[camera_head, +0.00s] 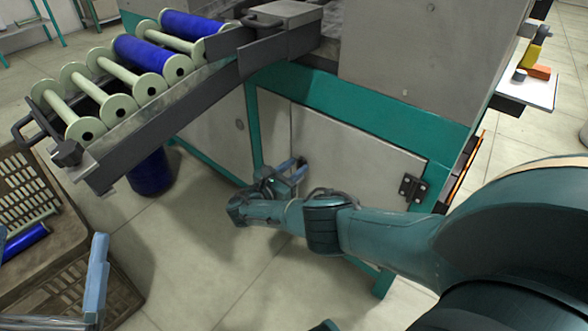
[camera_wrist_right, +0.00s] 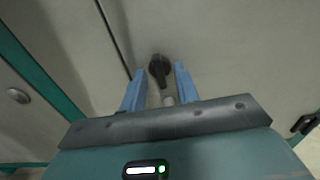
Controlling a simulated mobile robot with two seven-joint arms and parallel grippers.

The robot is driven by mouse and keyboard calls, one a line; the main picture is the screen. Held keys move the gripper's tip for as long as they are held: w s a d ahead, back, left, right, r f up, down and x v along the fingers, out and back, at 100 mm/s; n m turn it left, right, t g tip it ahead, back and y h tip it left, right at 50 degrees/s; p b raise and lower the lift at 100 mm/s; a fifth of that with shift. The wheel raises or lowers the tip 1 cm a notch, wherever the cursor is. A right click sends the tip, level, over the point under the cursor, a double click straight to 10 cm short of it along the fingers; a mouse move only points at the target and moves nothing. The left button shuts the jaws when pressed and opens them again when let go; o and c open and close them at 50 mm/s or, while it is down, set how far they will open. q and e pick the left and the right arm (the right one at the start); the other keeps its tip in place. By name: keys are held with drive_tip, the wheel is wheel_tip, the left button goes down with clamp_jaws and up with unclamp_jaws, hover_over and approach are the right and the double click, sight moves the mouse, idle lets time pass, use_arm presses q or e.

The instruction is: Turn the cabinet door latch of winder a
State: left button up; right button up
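The cabinet door (camera_head: 345,155) of the winder is a grey panel in a teal frame, and it looks shut. Its latch (camera_wrist_right: 159,70) is a small dark knob near the door seam in the right wrist view. In the head view my right gripper and arm hide the latch. My right gripper (camera_head: 294,166) is open in front of the door. In the right wrist view its two blue fingers (camera_wrist_right: 159,88) stand on either side of the latch, with gaps visible. My left gripper (camera_head: 52,242) is open and empty at the lower left, partly out of frame.
A sloped rack (camera_head: 180,105) with blue and empty bobbins juts from the winder. A brown crate (camera_head: 70,222) stands below it at the left. A blue bobbin (camera_head: 150,172) stands on the floor under the rack. A dark hinge (camera_head: 412,188) is on the door's right side.

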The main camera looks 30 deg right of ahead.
drive_tip(key=shift+c, duration=0.2)
clamp_jaws()
idle(0.4)
drive_tip(key=m, duration=0.3)
drive_tip(key=shift+m, duration=0.4)
drive_tip(key=m, duration=0.2)
drive_tip(key=shift+m, duration=0.3)
drive_tip(key=m+b, duration=0.1)
drive_tip(key=m, duration=0.2)
drive_tip(key=shift+f+m, duration=0.1)
drive_tip(key=shift+m, duration=0.3)
drive_tip(key=m, duration=0.2)
drive_tip(key=shift+m+b, duration=0.4)
use_arm(q)
drive_tip(key=r+m+h, duration=0.1)
drive_tip(key=m+h, duration=0.1)
drive_tip(key=r+m+h+b, duration=0.1)
drive_tip(key=r+m+h, duration=0.1)
drive_tip(key=shift+s+a+r, duration=0.15)
drive_tip(key=shift+s+a, duration=0.05)
drive_tip(key=shift+s, duration=0.2)
use_arm(e)
drive_tip(key=m, duration=0.4)
drive_tip(key=shift+m, duration=0.3)
use_arm(q)
drive_tip(key=shift+m+g+h, duration=0.3)
